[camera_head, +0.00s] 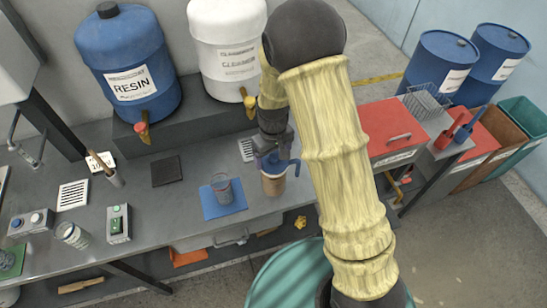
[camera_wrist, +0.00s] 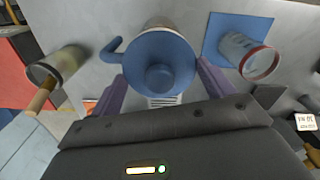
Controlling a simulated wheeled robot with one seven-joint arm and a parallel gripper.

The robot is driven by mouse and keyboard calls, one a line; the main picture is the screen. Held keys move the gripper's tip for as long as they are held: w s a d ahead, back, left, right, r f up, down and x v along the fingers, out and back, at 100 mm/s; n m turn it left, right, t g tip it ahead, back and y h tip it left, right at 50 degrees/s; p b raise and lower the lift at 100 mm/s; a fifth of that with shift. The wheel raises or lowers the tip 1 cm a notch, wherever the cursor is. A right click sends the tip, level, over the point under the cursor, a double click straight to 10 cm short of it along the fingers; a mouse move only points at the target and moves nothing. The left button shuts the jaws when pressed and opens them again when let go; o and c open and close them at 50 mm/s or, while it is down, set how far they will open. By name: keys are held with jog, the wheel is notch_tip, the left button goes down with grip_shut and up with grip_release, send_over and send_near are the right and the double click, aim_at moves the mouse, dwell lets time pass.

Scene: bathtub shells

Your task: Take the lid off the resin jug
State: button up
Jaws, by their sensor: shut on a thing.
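The resin jug (camera_head: 273,186) stands on the grey bench, with a tan body and a blue handle on its right in the head view. Its round blue lid (camera_wrist: 158,66) has a raised knob and faces the camera in the wrist view. The blue jug handle (camera_wrist: 112,50) points left there. My gripper (camera_wrist: 160,80) is shut on the lid, with one purple finger on each side. In the head view my gripper (camera_head: 272,150) is directly above the jug, and partly hides the lid. I cannot tell whether the lid is raised from the rim.
A clear beaker (camera_head: 221,188) stands on a blue mat (camera_head: 236,208) left of the jug. A cup with a wooden stick (camera_wrist: 58,68) stands on the jug's other side. A blue resin drum (camera_head: 125,75) and white cleaner drum (camera_head: 225,35) stand behind on a raised shelf.

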aim_at(274, 155)
notch_tip(274, 155, up, 9)
jog(key=shift+r+b, duration=0.15)
jog(key=shift+b, duration=0.9)
